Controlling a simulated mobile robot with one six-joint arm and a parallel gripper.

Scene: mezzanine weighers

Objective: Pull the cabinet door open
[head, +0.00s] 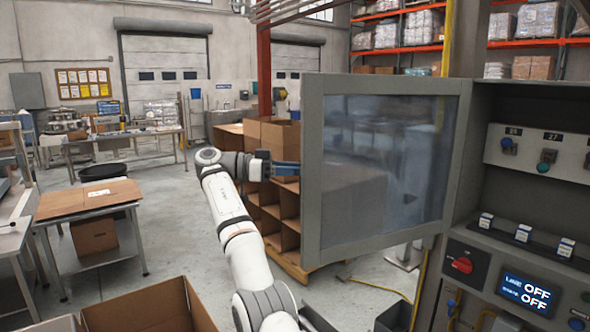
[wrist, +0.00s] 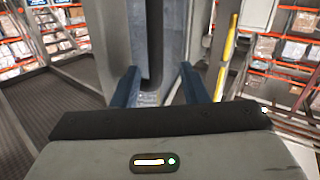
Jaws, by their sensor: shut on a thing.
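The cabinet door (head: 312,185) is a grey frame around a glass pane. It stands swung out to the left from the grey cabinet (head: 465,175), whose inside shows at the right. My gripper (head: 288,171) reaches the door's free left edge from the left. In the wrist view, the two blue fingers of my gripper (wrist: 160,78) stand on either side of a grey upright handle bar (wrist: 148,40) by the door edge. My gripper is shut on this handle. The exact contact is partly hidden behind the door frame in the head view.
Inside the cabinet are switches, a red knob (head: 462,265) and a display (head: 528,291) reading OFF. An open cardboard box (head: 150,305) is at the front. Clear floor (head: 165,225) lies left of my arm.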

